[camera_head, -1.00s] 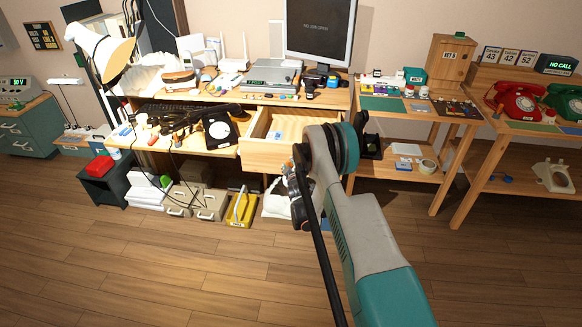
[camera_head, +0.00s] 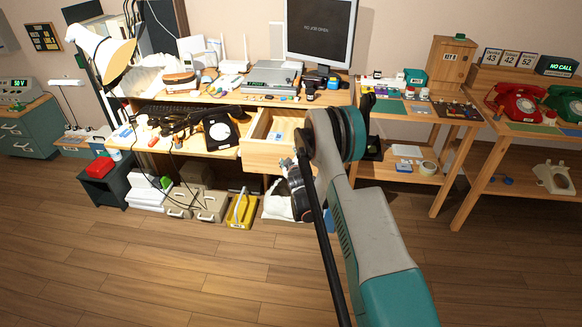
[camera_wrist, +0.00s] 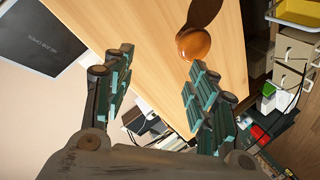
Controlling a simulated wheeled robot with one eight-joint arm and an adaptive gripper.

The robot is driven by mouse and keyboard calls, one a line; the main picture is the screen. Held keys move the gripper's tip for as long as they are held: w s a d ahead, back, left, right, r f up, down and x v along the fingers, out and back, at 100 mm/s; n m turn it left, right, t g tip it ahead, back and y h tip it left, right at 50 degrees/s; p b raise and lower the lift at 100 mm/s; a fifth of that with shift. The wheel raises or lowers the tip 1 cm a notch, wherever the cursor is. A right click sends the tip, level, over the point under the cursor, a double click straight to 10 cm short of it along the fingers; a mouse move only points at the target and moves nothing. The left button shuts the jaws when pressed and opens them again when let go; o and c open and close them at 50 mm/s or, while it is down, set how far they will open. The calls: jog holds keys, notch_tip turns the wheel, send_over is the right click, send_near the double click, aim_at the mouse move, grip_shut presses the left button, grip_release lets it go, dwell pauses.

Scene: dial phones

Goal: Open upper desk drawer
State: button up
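The upper desk drawer (camera_head: 253,155) is pulled out of the wooden desk, and its inside shows in the head view with a small pale item in it. In the wrist view the wooden drawer front (camera_wrist: 150,35) fills the middle, with a round orange-brown knob (camera_wrist: 193,43) on it. My gripper (camera_wrist: 160,65) is open, its two dark, teal-ribbed fingers wide apart. The knob is just ahead of the right fingertip, and nothing shows held between the fingers. In the head view my arm hides the drawer's right side and much of my gripper.
A black rotary phone (camera_head: 219,131) and cables lie on the desk left of the drawer. Below stand a yellow tray (camera_head: 241,210) and grey boxes (camera_head: 208,203). A wooden shelf table (camera_head: 420,180) is at the right. The floor in front is clear.

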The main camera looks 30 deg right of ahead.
jog(key=shift+r, duration=2.45)
jog(key=shift+a+r, duration=0.1)
jog(key=shift+r, duration=0.1)
jog(key=s+a+r+m+g+y, duration=0.1)
jog(key=s+a+r, duration=0.35)
jog(key=r, duration=0.35)
jog(key=s+a+r+m+g, duration=0.1)
jog(key=s+a+r, duration=0.4)
jog(key=r, duration=0.4)
jog(key=s+a+r+g+y, duration=0.1)
jog(key=s+a+r, duration=0.2)
jog(key=s+r, duration=0.4)
jog(key=s+a+r+m+g+y, duration=0.1)
jog(key=s+a+r, duration=0.2)
jog(key=s, duration=0.5)
jog(key=s+a+r+m+g+y, duration=0.1)
jog(key=s+a+r, duration=0.2)
jog(key=s, duration=0.5)
jog(key=s+a+f+g, duration=0.1)
jog(key=s+a+f, duration=0.1)
jog(key=s, duration=0.7)
jog(key=s+a+f, duration=0.2)
jog(key=s+a, duration=0.1)
jog(key=s, duration=0.6)
jog(key=shift+s+f+m+g+y, duration=0.2)
jog(key=shift+m+g+y, duration=0.2)
